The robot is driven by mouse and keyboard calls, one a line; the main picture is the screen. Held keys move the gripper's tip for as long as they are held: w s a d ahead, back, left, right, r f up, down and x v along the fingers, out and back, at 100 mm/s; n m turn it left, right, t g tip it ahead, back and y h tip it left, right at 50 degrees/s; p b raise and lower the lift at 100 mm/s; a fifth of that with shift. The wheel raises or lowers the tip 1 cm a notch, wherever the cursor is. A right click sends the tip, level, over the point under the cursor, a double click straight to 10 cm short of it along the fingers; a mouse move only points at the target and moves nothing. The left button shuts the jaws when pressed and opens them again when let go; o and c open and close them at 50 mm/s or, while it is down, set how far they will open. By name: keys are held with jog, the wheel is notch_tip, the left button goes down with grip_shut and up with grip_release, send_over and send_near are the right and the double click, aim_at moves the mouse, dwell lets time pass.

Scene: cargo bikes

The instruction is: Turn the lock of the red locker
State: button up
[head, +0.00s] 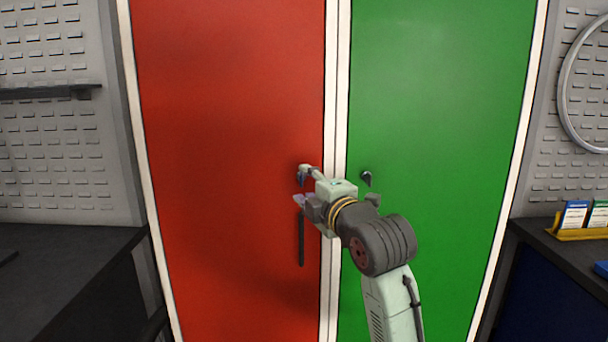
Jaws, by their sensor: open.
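The red locker (220,130) has a tall door on the left of the pair in the head view. A dark vertical handle (301,245) hangs on it near its right edge. My gripper (302,186) is at this edge, just above the handle, with its fingers apart, one above the other. A small dark piece (301,179) shows between the fingertips; it looks like the red locker's lock, but it is mostly hidden. I cannot tell whether the fingers touch it.
The green locker (440,110) adjoins on the right, with its own small dark lock (367,178) close to my wrist. Dark worktops stand at the left (70,265) and right (565,255). A yellow holder (580,234) with small boxes sits on the right one.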

jog(key=shift+x, duration=1.15)
jog(key=shift+c, duration=0.6)
grip_shut()
